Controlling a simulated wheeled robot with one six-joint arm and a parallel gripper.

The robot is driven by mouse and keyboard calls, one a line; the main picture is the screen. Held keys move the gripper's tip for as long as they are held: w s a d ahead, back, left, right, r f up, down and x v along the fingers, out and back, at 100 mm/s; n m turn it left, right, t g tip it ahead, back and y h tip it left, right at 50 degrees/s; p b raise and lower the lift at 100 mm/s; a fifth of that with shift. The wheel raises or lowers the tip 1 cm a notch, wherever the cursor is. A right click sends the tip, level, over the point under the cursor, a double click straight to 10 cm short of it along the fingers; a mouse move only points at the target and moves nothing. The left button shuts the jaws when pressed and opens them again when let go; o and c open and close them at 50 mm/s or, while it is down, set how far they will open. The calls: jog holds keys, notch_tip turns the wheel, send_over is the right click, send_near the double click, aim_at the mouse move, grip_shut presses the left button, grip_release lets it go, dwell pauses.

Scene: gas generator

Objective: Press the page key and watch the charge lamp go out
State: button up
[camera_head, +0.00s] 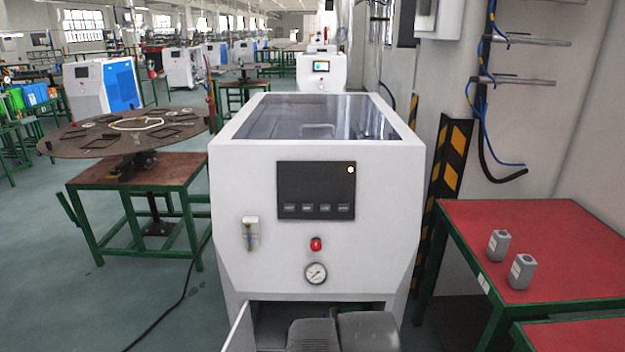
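The white gas generator (240,200) stands upright in the middle of the view, its front facing me. Its black control panel (315,180) has a row of several small grey keys (307,208) along the bottom. The key labels are too small to read, so I cannot tell which is the page key. A lamp (351,169) at the panel's upper right glows yellow-white; its label cannot be read. The rest of the panel face is dark. My gripper is not in view, and nothing covers the panel or keys.
A lower door (238,330) stands open. A round table (95,143) is at left.

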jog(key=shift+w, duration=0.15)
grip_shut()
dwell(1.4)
